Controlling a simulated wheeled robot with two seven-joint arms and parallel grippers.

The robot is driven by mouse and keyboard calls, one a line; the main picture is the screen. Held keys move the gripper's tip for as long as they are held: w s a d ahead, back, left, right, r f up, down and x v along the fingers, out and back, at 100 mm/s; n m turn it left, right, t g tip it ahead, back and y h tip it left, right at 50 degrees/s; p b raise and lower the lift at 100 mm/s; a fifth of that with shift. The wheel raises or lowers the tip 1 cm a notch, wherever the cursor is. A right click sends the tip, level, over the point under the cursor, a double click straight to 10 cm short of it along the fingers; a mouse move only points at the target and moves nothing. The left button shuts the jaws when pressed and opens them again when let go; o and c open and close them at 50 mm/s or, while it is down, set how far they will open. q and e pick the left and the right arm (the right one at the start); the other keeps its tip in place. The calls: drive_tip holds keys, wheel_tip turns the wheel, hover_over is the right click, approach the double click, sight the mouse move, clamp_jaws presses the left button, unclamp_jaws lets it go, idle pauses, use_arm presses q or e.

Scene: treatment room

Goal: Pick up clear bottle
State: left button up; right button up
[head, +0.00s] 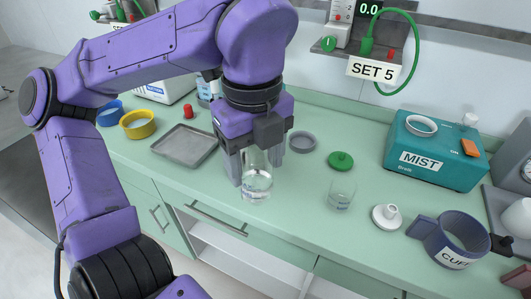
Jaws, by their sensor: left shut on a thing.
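My left gripper (258,158) is shut on a clear bottle (257,184) with some clear liquid in it. The bottle hangs upright below the fingers, near the front edge of the green counter (300,190). I cannot tell whether its base touches the counter. The gripper hides the bottle's upper part. A clear cup (341,193) with a blue mark stands to the right, apart from the bottle. My right gripper is not in view.
A grey tray (186,146) and yellow ring (138,124) lie to the left. A grey ring (302,142), green lid (341,161) and white piece (386,217) lie right of the gripper. A teal MIST box (436,150) and blue cuff (455,239) stand further right.

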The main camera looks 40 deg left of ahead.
sight(246, 167)
use_arm(q)
drive_tip(key=shift+s+d+r, duration=0.2)
drive_tip(key=shift+s+r, duration=0.1)
drive_tip(key=shift+s, duration=0.4)
drive_tip(key=shift+s+d+r, duration=0.15)
drive_tip(key=shift+s+r, duration=0.15)
drive_tip(key=shift+s, duration=0.35)
